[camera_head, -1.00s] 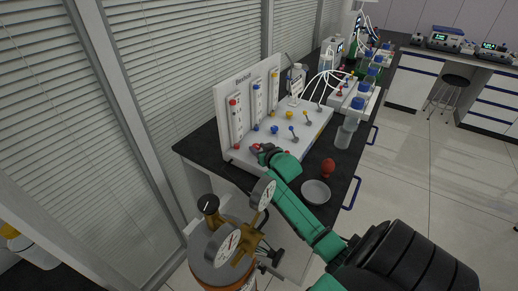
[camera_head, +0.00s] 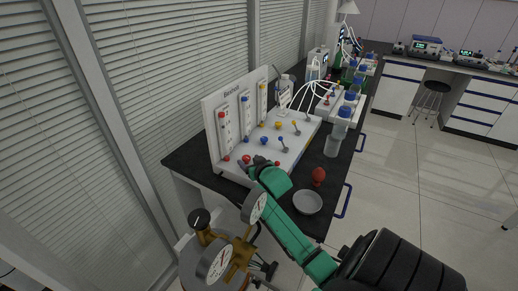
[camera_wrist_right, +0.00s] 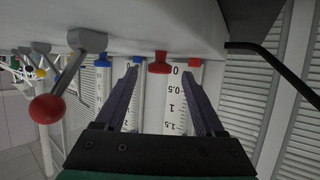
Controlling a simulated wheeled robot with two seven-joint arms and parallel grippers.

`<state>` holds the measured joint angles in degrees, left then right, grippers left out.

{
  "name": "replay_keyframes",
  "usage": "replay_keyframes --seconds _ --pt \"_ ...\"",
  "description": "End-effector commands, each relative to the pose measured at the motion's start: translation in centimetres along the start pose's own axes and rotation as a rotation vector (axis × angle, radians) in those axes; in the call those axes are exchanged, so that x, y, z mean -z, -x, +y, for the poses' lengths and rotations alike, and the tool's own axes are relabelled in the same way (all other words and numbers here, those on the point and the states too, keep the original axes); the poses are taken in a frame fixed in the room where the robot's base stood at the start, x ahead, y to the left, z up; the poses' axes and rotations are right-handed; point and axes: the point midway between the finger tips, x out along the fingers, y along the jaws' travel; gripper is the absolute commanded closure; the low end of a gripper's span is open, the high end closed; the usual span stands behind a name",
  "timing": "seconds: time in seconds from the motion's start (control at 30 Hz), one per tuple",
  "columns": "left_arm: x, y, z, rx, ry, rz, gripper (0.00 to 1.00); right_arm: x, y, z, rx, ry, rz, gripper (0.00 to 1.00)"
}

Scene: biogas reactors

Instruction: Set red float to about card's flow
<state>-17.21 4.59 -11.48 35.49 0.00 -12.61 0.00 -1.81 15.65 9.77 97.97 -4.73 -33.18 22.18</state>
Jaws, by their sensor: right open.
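The white flowmeter panel (camera_head: 296,150) stands on the dark bench. Its leftmost tube (camera_head: 225,132) has a red mark near the top; I cannot tell whether this is the float or a cap. The red knob (camera_wrist_right: 160,64) lies between the fingertips of my right gripper (camera_wrist_right: 166,76) in the wrist view. The gripper is open, and contact is not clear. The tube's scale shows upside down there, with 0 to 1.5 readable. In the head view my right gripper (camera_head: 256,164) is at the panel's front left. A white card-like piece (camera_head: 285,98) stands behind the panel; its writing is unreadable.
A grey dish (camera_head: 307,202) and a red object (camera_head: 318,175) lie near the bench edge. A gas cylinder's gauges (camera_head: 217,262) stand in front.

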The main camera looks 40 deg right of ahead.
Motion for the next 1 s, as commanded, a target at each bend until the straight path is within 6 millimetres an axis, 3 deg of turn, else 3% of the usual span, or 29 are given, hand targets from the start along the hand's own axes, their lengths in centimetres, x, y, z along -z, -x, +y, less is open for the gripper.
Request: replay_keyframes --seconds 0.4,0.6,1.0 --pt "-0.1 -1.9 0.1 0.000 0.000 0.001 0.17 -3.5 8.5 0.0 0.000 -0.002 -0.003 0.29" --pt "-0.2 -2.5 0.1 0.000 0.000 0.001 0.17 -4.5 11.6 0.1 -0.001 0.000 -0.001 0.29" --pt "-0.1 -2.5 0.1 0.000 0.000 0.001 0.17 -4.5 12.3 0.0 -0.001 0.000 0.001 0.29"
